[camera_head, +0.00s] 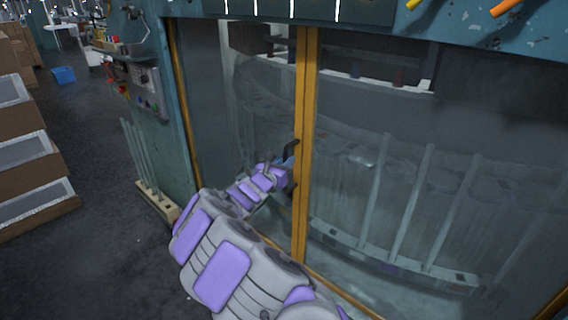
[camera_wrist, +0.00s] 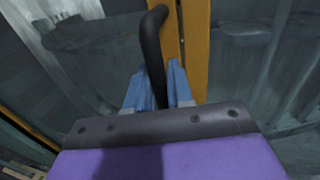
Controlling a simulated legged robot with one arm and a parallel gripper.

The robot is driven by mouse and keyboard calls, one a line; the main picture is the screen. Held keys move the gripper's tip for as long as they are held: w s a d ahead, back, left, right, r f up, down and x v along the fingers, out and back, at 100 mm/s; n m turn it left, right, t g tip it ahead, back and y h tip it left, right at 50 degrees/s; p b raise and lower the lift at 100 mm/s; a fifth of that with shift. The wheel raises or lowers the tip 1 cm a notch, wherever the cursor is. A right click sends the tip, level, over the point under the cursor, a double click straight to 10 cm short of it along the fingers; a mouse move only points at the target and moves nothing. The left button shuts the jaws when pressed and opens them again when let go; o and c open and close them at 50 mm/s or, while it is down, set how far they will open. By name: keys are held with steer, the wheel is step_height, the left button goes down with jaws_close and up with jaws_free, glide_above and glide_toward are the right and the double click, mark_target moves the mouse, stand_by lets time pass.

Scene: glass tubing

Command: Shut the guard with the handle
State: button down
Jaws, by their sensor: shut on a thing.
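The guard (camera_head: 355,190) is a large clear panel with yellow frame bars on the machine's front. Its yellow upright bars (camera_head: 305,110) stand side by side in the middle of the head view, with no clear gap between them. The black handle (camera_head: 291,147) is on the upright bar; it also shows in the wrist view (camera_wrist: 153,45) as a bent black bar. My gripper (camera_wrist: 158,90), with blue fingers, is shut around the handle. In the head view my arm hides the handle's lower part and most of the gripper.
A control box (camera_head: 147,88) with buttons is on the machine's left side. Glass tubes (camera_head: 140,155) stand in a wooden rack below it. Brown boxes (camera_head: 30,150) stand at the far left. Dark floor (camera_head: 95,245) lies clear between. More tubes show behind the panel.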

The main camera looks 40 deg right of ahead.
steer(key=shift+r, duration=0.25)
steer(key=c, duration=1.4)
jaws_free()
steer(key=shift+s, duration=0.1)
steer(key=shift+o, duration=1.2)
steer(key=shift+s, duration=0.2)
steer(key=shift+w+f, duration=0.15)
steer(key=p+v, duration=0.1)
steer(key=v, duration=1.6)
steer(key=shift+a, duration=0.2)
